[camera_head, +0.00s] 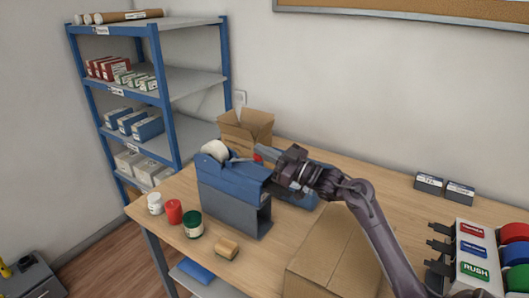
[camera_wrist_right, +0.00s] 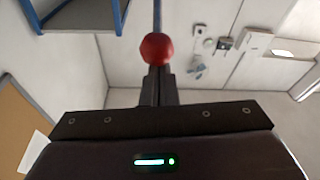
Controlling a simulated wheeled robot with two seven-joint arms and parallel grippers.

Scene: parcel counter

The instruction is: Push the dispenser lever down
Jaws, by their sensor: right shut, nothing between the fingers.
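The dispenser (camera_head: 232,190) is a blue and grey box with a white roll on top, standing on the wooden counter. Its lever ends in a red ball knob (camera_head: 257,158), partly hidden by my right gripper (camera_head: 262,152). In the right wrist view the red knob (camera_wrist_right: 157,48) is just beyond the closed fingertips of the right gripper (camera_wrist_right: 156,72), in line with them. The fingers are shut and empty. I cannot tell whether they touch the knob. My left gripper is in neither view.
An open cardboard box (camera_head: 246,130) stands behind the dispenser, and a closed carton (camera_head: 335,255) is at the front. A white jar (camera_head: 155,203), a red jar (camera_head: 174,212) and a green jar (camera_head: 193,224) stand at the left edge. A shelf rack (camera_head: 170,97) stands behind.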

